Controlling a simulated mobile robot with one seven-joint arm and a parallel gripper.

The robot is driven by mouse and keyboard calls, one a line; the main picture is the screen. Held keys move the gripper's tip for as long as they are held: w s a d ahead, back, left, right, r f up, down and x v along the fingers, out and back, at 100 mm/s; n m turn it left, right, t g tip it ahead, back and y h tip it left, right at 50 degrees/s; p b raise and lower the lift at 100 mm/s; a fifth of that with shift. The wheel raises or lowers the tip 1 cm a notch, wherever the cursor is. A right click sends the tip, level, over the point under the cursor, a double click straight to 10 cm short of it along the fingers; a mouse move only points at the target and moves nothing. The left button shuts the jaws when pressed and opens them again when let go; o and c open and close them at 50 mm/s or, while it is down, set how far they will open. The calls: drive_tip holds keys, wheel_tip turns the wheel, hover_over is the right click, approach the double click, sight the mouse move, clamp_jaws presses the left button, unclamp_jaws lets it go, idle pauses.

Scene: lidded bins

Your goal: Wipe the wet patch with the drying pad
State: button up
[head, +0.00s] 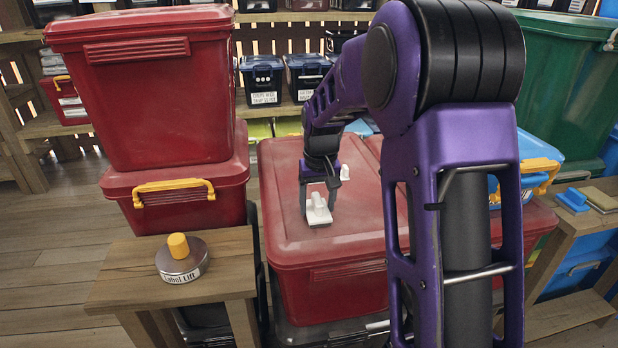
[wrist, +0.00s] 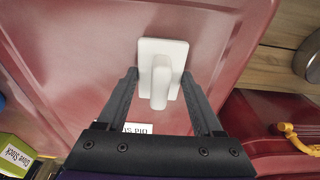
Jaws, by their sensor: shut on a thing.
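A white pad with an upright handle (head: 318,212), which I take to be the drying pad, is on the lid of the large red bin (head: 290,245). In the wrist view the pad (wrist: 150,48) shows as a white rectangle under its handle. My gripper (head: 319,196) points down over the lid, its dark fingers on either side of the handle, shut on it. The pad looks flat against the lid, though I cannot be sure of contact. I cannot make out a distinct wet patch; the lid (wrist: 75,60) has only faint sheen.
Stacked red bins (head: 150,95) stand at the left. A wooden stand (head: 225,265) holds a round "Label Lift" tool with a yellow knob (head: 179,246). A blue block (head: 573,200) lies on the right-hand bench. Part of the red lid left of the pad is clear.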

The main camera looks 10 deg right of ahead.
wheel_tip(320, 180, up, 6)
drive_tip(key=p, duration=0.4)
drive_tip(key=shift+f, duration=0.1)
drive_tip(key=shift+r, duration=1.2)
